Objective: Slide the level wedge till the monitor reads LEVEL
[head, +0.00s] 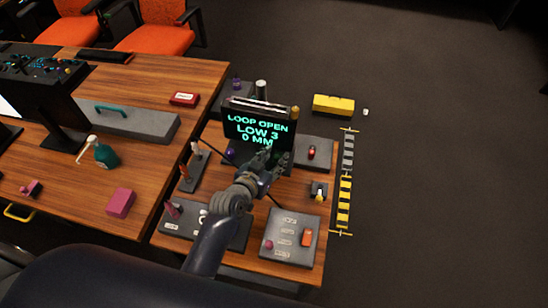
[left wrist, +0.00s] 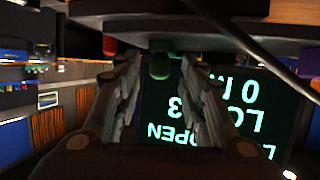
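The monitor (head: 259,130) stands on the small wooden table and reads LOOP OPEN, LOW 3, 0 MM in green. It shows upside down in the left wrist view (left wrist: 235,115). My left gripper (head: 268,158) is in front of the monitor's lower part. Its two fingers (left wrist: 160,100) are apart with nothing clearly held between them. A small green piece (left wrist: 160,66) shows beyond the fingertips; I cannot tell whether it is the level wedge. No part is clearly recognizable as the wedge, and the gripper hides some of the panel. My right gripper is not in view.
A dark plate with a red knob (head: 312,152) is right of the monitor. A yellow box (head: 333,104) is beyond the table. The floor at right is mostly clear.

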